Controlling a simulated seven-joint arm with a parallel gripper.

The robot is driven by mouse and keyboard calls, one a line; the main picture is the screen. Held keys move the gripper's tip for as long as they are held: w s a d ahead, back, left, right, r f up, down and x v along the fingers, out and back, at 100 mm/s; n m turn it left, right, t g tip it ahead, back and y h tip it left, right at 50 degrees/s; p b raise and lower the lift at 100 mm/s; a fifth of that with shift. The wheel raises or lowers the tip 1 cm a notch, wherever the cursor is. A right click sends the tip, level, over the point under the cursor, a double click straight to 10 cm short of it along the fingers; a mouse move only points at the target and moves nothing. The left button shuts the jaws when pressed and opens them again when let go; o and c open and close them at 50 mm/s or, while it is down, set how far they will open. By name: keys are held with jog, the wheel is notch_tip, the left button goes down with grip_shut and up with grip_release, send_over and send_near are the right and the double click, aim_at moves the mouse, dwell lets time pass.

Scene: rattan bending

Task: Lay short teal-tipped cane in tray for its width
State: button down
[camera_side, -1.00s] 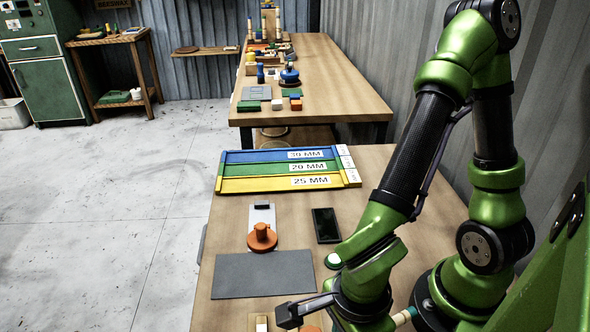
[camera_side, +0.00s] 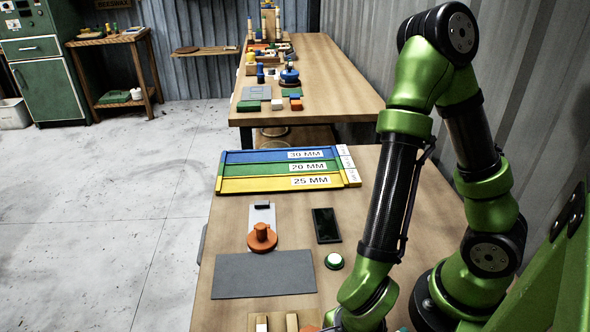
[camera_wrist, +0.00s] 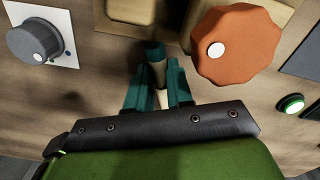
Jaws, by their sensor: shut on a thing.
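In the wrist view my gripper (camera_wrist: 158,85) is shut on a pale cane (camera_wrist: 162,98) with a dark teal tip (camera_wrist: 154,50). The tip sticks out beyond the fingers, and the cane's other end is hidden behind the gripper mount. In the side view my gripper is below the lower picture edge. The tray (camera_side: 222,172) lies at the far side of the near table, well away from my gripper. It has a blue lane (camera_side: 258,157) marked 30 MM, a green lane (camera_side: 260,169) marked 20 MM and a yellow lane (camera_side: 255,184) marked 25 MM. The lanes look empty.
A grey mat (camera_side: 263,274), an orange knob (camera_side: 261,238) on a plate, a dark panel (camera_side: 326,225) and a green button (camera_side: 334,261) lie between. Wooden blocks (camera_side: 292,322) and a large orange knob (camera_wrist: 235,47) are near my gripper. A second, cluttered table (camera_side: 330,75) stands behind.

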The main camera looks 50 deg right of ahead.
jog(key=shift+f, duration=0.35)
jog(key=c, duration=1)
grip_release()
jog(key=shift+f, duration=0.1)
